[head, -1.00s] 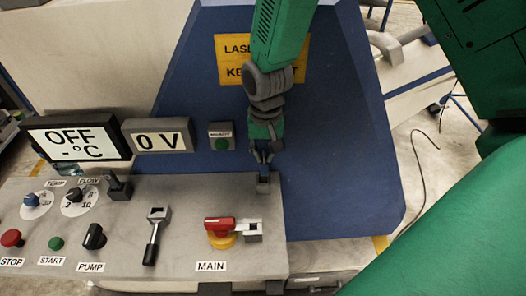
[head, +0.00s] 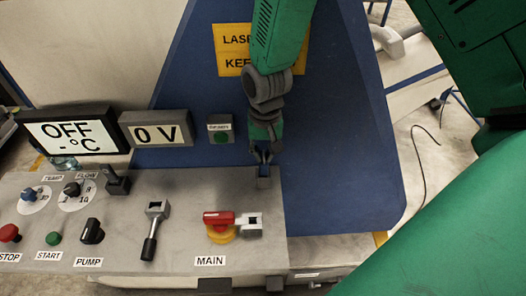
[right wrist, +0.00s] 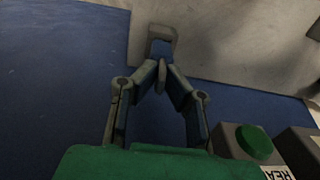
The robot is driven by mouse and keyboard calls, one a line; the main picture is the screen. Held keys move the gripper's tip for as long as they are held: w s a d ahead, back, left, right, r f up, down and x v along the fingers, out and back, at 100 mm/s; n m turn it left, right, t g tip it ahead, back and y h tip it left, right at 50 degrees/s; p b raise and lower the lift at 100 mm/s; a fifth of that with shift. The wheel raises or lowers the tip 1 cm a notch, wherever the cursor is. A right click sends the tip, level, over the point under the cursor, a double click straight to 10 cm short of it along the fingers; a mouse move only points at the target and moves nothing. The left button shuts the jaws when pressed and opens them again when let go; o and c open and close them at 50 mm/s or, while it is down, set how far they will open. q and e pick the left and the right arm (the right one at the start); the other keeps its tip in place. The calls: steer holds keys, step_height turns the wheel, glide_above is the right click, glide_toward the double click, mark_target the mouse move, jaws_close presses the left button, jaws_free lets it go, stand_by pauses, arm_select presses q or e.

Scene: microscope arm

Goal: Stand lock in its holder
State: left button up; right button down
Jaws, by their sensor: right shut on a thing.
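My right gripper (head: 263,160) points down at the back right edge of the grey control panel (head: 190,250). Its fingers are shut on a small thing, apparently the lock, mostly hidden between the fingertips. It shows only as a thin piece in the right wrist view (right wrist: 162,72). Just below the fingertips is a small grey block (head: 264,182), apparently the holder, at the panel's edge. In the right wrist view a grey, U-shaped frame (right wrist: 171,34) with dark blue inside lies just beyond the fingertips. Whether the lock touches it is unclear. My left gripper is not in view.
The red MAIN switch (head: 218,218) on a yellow base has a pale bracket (head: 252,224) beside it. The green-button box (head: 220,130) stands behind the panel, left of my gripper. A blue sloped surface (head: 340,150) is behind.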

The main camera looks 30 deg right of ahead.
steer(key=shift+f, duration=0.4)
steer(key=c, duration=1.6)
jaws_free()
steer(key=shift+r, duration=0.3)
step_height(320, 180, up, 11)
steer(key=shift+r, duration=0.2)
steer(key=shift+d, duration=0.1)
steer(key=shift+s+f, duration=0.1)
